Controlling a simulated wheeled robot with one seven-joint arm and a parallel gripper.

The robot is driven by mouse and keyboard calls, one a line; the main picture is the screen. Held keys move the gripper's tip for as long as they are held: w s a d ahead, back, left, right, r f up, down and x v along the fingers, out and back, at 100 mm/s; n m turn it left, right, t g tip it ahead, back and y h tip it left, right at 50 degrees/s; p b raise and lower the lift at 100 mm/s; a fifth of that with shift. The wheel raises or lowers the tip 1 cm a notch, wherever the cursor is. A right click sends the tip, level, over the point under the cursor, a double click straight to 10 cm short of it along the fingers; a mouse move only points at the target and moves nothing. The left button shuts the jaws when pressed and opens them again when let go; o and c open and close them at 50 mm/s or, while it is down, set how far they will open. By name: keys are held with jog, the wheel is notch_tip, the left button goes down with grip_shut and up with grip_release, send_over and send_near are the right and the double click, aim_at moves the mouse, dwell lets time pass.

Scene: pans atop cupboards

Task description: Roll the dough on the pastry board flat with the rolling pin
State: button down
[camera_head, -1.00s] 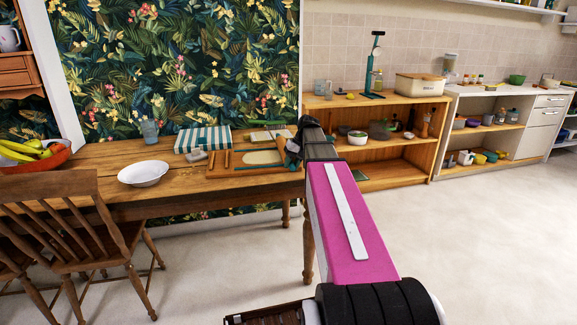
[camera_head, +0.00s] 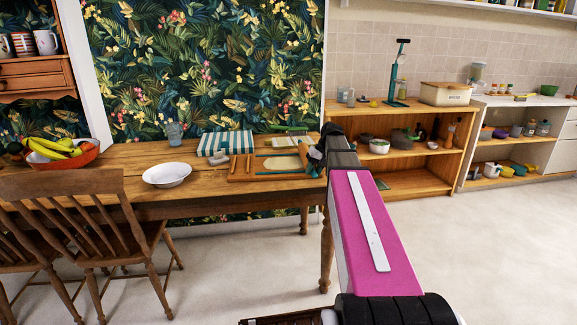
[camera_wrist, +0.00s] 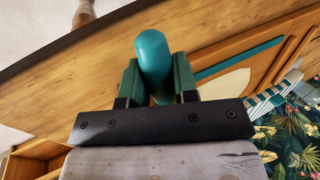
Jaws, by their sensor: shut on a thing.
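My gripper (camera_wrist: 154,85) is shut on a teal, round-ended cylinder (camera_wrist: 153,62), which looks like the rolling pin seen nearly end-on. Its far end is hidden. In the head view my gripper is small and dark at the right end of the wooden table, by the board's right side. The pastry board (camera_head: 240,178) lies on the table.
A teal strip (camera_wrist: 240,58) lies along the board's edge. A striped book or box (camera_head: 224,144) is behind, a white bowl (camera_head: 167,175) left. A chair (camera_head: 95,225) stands at the table's front left. Open floor lies right.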

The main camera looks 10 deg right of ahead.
jog(key=shift+w+a, duration=0.25)
jog(key=shift+a, duration=3.3)
jog(key=shift+w+a, duration=0.2)
jog(key=shift+a, duration=3.3)
jog(key=shift+w+a, duration=0.25)
jog(key=shift+a, duration=3.3)
jog(key=shift+r, duration=0.1)
notch_tip(320, 180, up, 6)
jog(key=shift+f, duration=0.1)
jog(key=shift+a, duration=0.1)
